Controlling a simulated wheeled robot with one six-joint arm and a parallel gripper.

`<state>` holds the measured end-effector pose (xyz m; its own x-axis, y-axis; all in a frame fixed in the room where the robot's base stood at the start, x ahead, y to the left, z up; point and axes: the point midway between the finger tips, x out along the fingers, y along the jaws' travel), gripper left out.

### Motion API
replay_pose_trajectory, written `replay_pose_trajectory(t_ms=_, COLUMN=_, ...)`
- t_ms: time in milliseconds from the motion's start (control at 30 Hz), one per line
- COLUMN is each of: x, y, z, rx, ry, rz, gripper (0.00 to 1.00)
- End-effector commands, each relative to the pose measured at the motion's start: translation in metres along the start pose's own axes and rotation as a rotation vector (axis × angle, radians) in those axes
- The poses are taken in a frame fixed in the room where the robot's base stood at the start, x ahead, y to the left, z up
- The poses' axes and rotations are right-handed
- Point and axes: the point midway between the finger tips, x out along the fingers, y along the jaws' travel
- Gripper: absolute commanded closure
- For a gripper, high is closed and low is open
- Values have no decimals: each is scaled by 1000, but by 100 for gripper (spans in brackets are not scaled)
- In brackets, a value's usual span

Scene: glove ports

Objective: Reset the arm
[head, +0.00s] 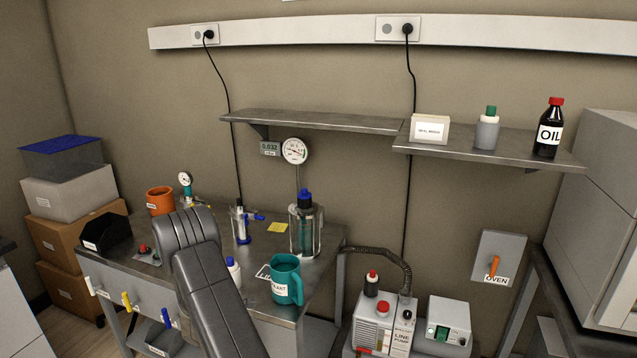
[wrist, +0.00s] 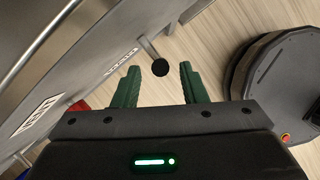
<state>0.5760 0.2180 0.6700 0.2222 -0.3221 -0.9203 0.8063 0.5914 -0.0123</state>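My gripper (wrist: 160,86) shows in the wrist view with its two green fingers apart and nothing between them. A black round knob or disc (wrist: 160,67) on a stem appears beyond the fingertips; I cannot tell how far off it is. My dark arm (head: 205,270) rises in front of the workbench in the head view, and the gripper itself is hidden there. In the wrist view the wooden floor and a grey bench side lie beyond the gripper.
The metal workbench (head: 315,285) holds a teal mug (head: 286,281), an orange mug (head: 160,201), a blue-capped glass vessel (head: 304,226) and a black bin (head: 106,233). Coloured valve handles (head: 127,301) stick out of its front. A pump (head: 383,326) stands right. Shelves (head: 490,150) hang above.

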Motion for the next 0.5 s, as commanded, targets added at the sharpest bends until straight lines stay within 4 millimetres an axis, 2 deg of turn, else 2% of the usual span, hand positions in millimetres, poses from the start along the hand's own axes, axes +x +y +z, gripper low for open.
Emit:
replay_pose_trajectory(t_ms=33, x=11, y=-1, z=1, rx=-1, ry=0, rz=-4, gripper=61)
replay_pose_trajectory(t_ms=267, x=52, y=-2, z=0, rx=-1, ry=0, rz=-4, gripper=61)
replay_pose_trajectory(t_ms=500, x=56, y=-4, z=2, rx=41, ry=67, rz=95, gripper=61)
